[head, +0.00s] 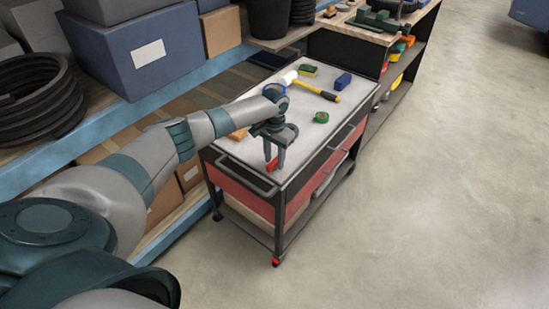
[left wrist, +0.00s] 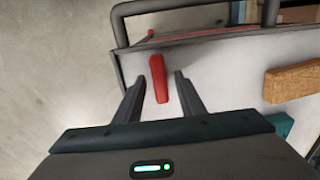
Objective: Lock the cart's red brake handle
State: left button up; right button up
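The cart (head: 225,152) has a pale top, a dark frame and red drawers. Its red brake handle (left wrist: 158,79) is a slim red bar near the cart's edge in the left wrist view. In the head view a bit of it (head: 272,165) shows at my left fingertips by the near end. My left gripper (head: 275,160) points down over that end. In the left wrist view its fingers (left wrist: 160,80) are apart, with the red handle between them and a gap visible on each side. Whether the fingers are low enough to surround it is unclear. My right gripper is not in view.
A loaded shelf with a blue bin (head: 145,60) flanks the left.

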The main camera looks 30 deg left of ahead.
pick_arm(q)
grip_shut()
